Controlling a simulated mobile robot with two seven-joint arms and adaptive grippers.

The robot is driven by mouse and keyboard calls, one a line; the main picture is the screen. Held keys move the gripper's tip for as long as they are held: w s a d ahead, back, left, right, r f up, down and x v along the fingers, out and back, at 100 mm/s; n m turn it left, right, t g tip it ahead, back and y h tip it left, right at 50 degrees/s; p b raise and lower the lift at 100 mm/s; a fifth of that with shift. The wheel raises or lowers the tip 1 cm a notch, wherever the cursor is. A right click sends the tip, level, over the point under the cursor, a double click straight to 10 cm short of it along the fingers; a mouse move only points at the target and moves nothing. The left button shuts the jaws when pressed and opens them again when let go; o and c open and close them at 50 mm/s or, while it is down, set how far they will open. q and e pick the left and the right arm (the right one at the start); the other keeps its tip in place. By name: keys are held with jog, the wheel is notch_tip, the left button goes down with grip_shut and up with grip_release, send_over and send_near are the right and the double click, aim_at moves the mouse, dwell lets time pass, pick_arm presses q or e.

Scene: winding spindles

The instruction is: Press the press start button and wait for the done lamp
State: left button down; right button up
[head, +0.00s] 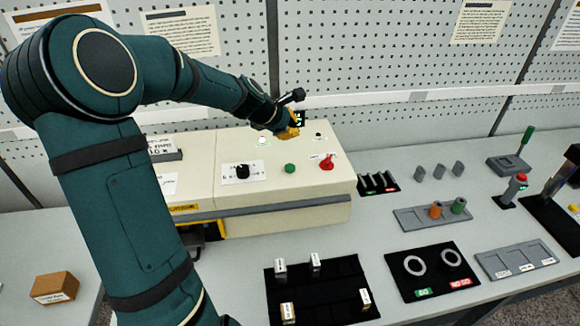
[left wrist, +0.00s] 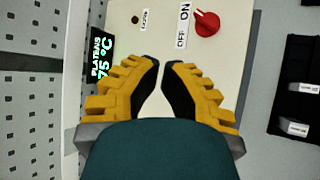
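The cream press housing (head: 300,210) stands on the bench, with a green button (head: 290,168) on its sloped top. Right of it is a red rotary switch (head: 327,162), also seen in the left wrist view (left wrist: 207,23) with an ON/OFF label. A small dark round lamp (head: 319,135) sits behind the switch; it also shows in the left wrist view (left wrist: 134,19). A white lit-looking spot (head: 262,141) is farther left. My left gripper (head: 291,132) is above the panel's back part, behind the green button, its yellow fingertips almost together and empty (left wrist: 160,64). My right gripper is out of view.
A black knob (head: 243,171) is left of the green button. In front lie a black tray (head: 340,300) with small blocks and a GO/NO GO gauge plate (head: 432,265). The pegboard wall is close behind.

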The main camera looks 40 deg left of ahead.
pick_arm(q)
jog(key=f+b, duration=0.1)
jog(key=f, duration=0.1)
jog(key=b, duration=0.5)
send_over(291, 164)
jog(key=f, duration=0.5)
jog(key=shift+a+f, duration=0.25)
jog(key=shift+f, duration=0.1)
jog(key=shift+f+b, duration=0.3)
jog(key=shift+d+f, duration=0.1)
jog(key=shift+d, duration=0.25)
jog(key=shift+a, duration=0.1)
jog(key=c, duration=1.7)
grip_release()
jog(key=shift+a, duration=0.1)
grip_shut()
jog(key=shift+f, duration=0.15)
jog(key=shift+f+b, duration=0.35)
jog(key=shift+b, duration=0.15)
